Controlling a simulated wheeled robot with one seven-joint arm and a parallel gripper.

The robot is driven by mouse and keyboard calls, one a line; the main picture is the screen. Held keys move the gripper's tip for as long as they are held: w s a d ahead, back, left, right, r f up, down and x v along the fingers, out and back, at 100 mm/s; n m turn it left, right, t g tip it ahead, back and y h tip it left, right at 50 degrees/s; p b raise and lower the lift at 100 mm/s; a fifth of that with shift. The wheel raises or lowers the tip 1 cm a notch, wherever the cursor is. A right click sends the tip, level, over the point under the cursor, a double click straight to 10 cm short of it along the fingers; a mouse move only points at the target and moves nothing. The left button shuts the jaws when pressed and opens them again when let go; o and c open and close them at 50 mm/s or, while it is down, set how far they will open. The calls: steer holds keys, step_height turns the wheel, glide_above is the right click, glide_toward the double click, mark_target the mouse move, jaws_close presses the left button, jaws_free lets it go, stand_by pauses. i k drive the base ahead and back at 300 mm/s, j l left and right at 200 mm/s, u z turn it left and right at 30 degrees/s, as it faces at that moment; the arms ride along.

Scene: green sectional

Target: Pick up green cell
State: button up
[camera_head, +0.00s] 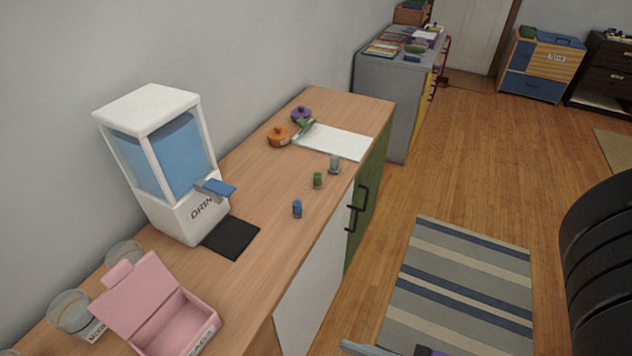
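The green cell (317,180) is a small green cylinder standing upright on the wooden counter (262,180), near its right edge. A blue cell (297,209) stands a little nearer to me and to the left. A grey cell-like piece (335,164) stands just beyond it to the right. Nothing touches the green cell. My gripper cannot be made out in this view; only cut-off grey and dark shapes show at the bottom edge.
A drink dispenser (190,213), black mat (231,238), open pink box (203,312) and glass jars (72,312) stand on the counter's left side. White paper (338,142) and orange (278,137) and purple (301,114) pots lie farther back. A striped rug (465,280) covers the floor.

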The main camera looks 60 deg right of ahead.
mark_target(317, 176)
steer(key=i+z, duration=0.2)
steer(key=z, duration=0.15)
steer(key=i+j+z, duration=0.15)
steer(key=z, duration=0.15)
